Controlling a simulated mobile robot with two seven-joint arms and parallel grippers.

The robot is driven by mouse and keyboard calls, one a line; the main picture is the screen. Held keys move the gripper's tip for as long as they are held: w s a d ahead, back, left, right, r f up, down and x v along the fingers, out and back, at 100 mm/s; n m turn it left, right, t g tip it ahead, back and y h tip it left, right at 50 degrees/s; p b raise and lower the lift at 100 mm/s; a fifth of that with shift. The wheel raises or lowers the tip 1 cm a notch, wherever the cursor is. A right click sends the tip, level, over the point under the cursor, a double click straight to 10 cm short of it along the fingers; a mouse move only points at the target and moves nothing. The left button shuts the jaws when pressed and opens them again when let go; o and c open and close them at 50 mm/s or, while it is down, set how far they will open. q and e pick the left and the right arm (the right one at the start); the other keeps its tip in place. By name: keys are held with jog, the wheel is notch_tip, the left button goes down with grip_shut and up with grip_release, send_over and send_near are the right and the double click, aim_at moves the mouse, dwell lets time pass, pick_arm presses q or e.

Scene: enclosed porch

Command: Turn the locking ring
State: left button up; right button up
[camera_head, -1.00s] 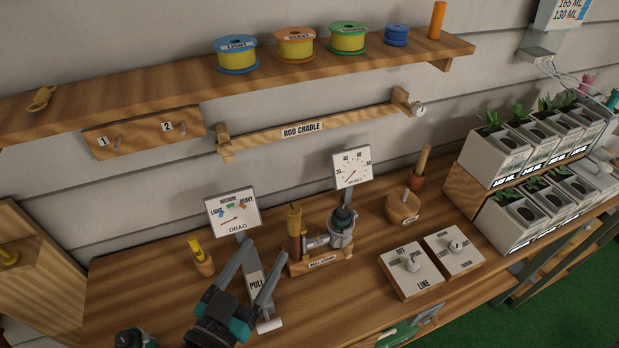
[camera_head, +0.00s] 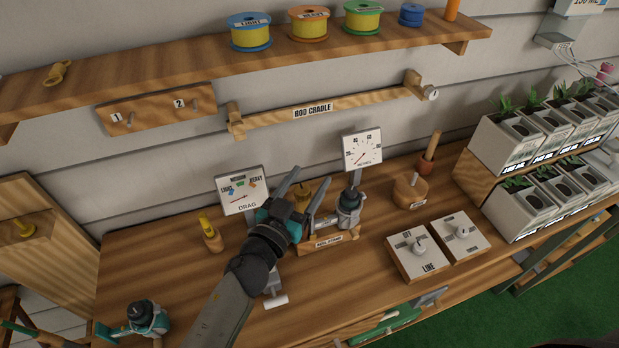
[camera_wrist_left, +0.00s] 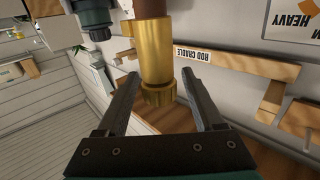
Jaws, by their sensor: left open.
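A brass sleeve with a wider ring-shaped end (camera_wrist_left: 158,94) is in the left wrist view, below a brown grip. I take this end as the locking ring. In the head view the brass and brown post (camera_head: 302,194) stands on the reel stand (camera_head: 322,243), partly hidden by my gripper. My left gripper (camera_head: 306,184) is open, its fingers on either side of the post. In the left wrist view the fingers (camera_wrist_left: 161,76) flank the brass with gaps showing; I see no grip on it. My right gripper is not in view.
A reel (camera_head: 348,202) sits close right of my fingers on the stand. The drag gauge (camera_head: 242,190) stands behind left, the metres gauge (camera_head: 362,149) behind right. Switch boxes (camera_head: 418,254) are at right. A teal reel (camera_head: 147,318) is at lower left.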

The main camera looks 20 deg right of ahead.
pick_arm(q)
jog(key=shift+w+d, duration=0.4)
jog(key=shift+c, duration=0.4)
grip_shut()
